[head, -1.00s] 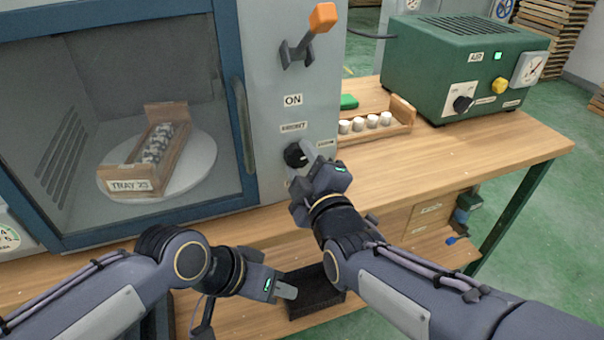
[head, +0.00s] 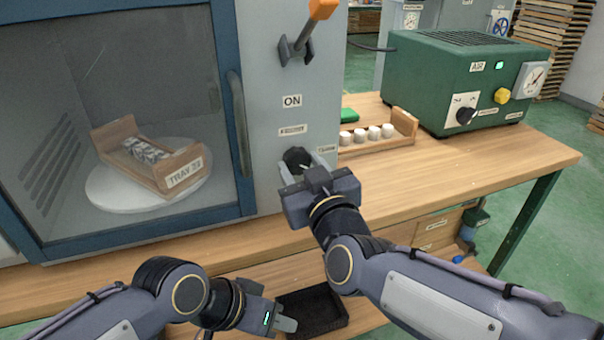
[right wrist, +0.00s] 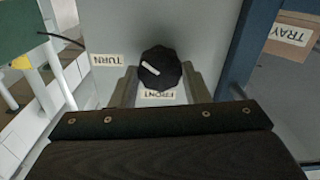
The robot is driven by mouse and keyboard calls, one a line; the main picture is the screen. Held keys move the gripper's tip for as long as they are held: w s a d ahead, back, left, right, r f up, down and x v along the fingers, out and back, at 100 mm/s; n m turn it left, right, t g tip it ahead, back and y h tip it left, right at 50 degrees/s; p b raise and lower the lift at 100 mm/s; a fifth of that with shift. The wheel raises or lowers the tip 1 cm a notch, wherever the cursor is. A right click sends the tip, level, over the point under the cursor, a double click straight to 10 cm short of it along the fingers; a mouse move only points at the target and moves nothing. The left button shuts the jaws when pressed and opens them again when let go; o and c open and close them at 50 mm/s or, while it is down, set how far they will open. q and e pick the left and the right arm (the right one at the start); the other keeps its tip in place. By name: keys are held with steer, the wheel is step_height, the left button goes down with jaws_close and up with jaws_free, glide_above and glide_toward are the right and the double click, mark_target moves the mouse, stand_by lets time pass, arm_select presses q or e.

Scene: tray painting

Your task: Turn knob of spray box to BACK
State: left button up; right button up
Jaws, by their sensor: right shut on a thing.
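The spray box (head: 262,95) stands at the left with a grey front panel. Its black knob (head: 297,158) sits low on that panel; the right wrist view shows the knob (right wrist: 161,66) with a white mark on its left part, on the TURN label's side. A FRONT label (right wrist: 158,94) and a TURN label (right wrist: 107,60) flank it. My right gripper (head: 303,172) is shut on the knob, one finger on each side. My left gripper (head: 284,322) is low and away from the box; its fingers are too unclear to judge. Inside, TRAY 23 (head: 185,173) sits on a round white turntable (head: 110,203).
An orange-tipped lever (head: 321,9) is above the ON label. A wooden tray of white cups (head: 404,127) and a green air unit (head: 440,80) stand right of the box. A black bin (head: 318,312) is below the worktop. Bare worktop lies at the right.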

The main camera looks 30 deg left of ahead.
steer(key=m+b, duration=0.1)
steer(key=m, duration=0.4)
steer(key=shift+f+m+b, duration=0.2)
steer(key=shift+m+b, duration=0.1)
steer(key=shift+b, duration=0.1)
steer(key=m+b, duration=0.1)
steer(key=m, duration=0.3)
steer(key=shift+m, duration=0.3)
steer(key=o, duration=1)
steer(key=shift+r, duration=0.15)
steer(key=shift+v, duration=3.9)
